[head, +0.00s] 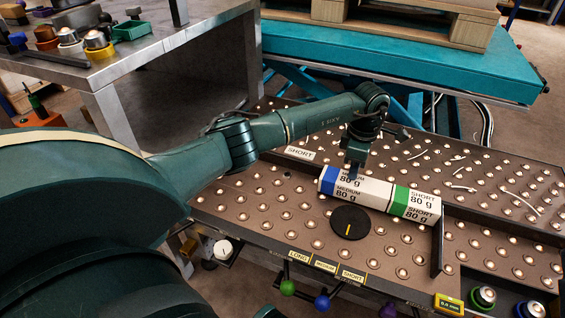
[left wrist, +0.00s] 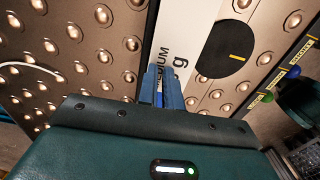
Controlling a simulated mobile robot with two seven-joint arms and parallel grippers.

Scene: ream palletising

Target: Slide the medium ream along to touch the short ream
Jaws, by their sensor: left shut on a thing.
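The medium ream (head: 374,193), white with a blue band, lies on the ball-studded table (head: 262,222). The short ream (head: 416,203), white with a green band, lies in line with it to the right. Their ends meet or nearly meet in the head view; I cannot tell whether a thin gap is left. My left gripper (head: 354,172) reaches down on the medium ream near its blue end, and its fingers are shut on it. In the left wrist view the blue fingers (left wrist: 161,88) cover part of the medium ream (left wrist: 187,35). My right gripper is not in view.
A dark upright plate (head: 437,250) stands at the short ream's far end. A black disc with a yellow mark (head: 350,223) lies in front of the reams. A small display (head: 449,304) reads 0.0 mm. A teal lift table (head: 400,57) carries a wooden pallet behind.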

